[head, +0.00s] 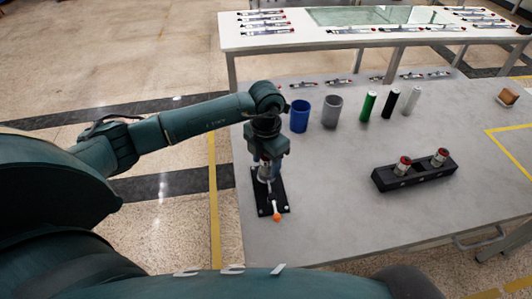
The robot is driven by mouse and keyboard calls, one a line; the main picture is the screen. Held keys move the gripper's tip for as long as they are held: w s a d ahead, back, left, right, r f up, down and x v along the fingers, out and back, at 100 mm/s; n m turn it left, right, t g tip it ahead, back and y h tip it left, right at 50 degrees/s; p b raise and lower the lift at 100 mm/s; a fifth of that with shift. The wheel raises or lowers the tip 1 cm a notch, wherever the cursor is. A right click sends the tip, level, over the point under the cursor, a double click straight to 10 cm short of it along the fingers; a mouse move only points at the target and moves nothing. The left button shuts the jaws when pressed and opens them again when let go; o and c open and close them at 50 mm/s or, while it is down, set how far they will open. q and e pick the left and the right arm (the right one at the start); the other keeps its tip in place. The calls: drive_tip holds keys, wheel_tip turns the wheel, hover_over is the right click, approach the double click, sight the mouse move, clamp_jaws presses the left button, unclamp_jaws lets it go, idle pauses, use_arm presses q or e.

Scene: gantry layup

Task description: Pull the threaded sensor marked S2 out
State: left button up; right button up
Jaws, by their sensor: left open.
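A black block (421,177) lies on the grey table at the right. Two metal sensors with red tops, the left one (402,166) and the right one (440,157), stand in it; no S2 mark is legible at this size. My left gripper (267,174) points down over a black plate (259,192) near the table's left edge, far from the block. Its jaws are open around or just above the plate's fitting; contact cannot be told, and the hand partly hides what is there. A lever with an orange knob (277,217) reaches forward from the plate. My right gripper is out of view.
A blue cup (300,116), a grey cup (332,111) and green (368,107), black (390,103) and white (411,100) cylinders stand along the back. A brown object (508,97) sits at far right. The table's middle is clear.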

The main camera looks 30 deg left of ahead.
use_arm(q)
drive_tip(key=shift+c, duration=0.4)
clamp_jaws()
idle(0.5)
